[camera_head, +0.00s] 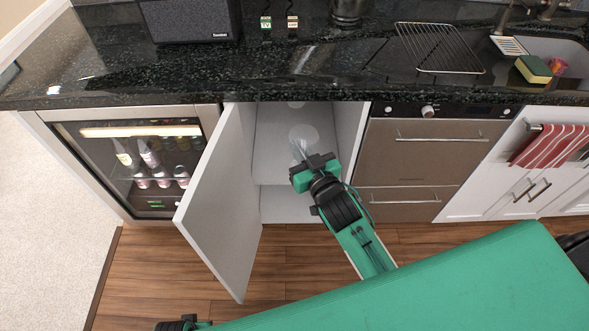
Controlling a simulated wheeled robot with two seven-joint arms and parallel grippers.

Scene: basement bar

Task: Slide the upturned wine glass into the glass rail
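My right gripper (316,163) is at the opening of the white cabinet (277,165), its arm reaching up from the lower right. It appears shut on the clear wine glass (300,149), which shows only as faint bluish-white streaks just beyond the fingertips. A pale disc (303,134) lies just beyond the streaks; I cannot tell if it is the glass's foot. I cannot make out the glass rail; the counter hides the cabinet's upper inside. A dark part of my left gripper (180,323) shows at the bottom edge, its fingers unclear.
The cabinet door (222,200) stands open on the left, close to my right gripper. A bottle fridge (140,160) is left of it, a steel drawer unit (425,160) right. The dark counter (300,75) overhangs above. The wooden floor (150,265) in front looks clear.

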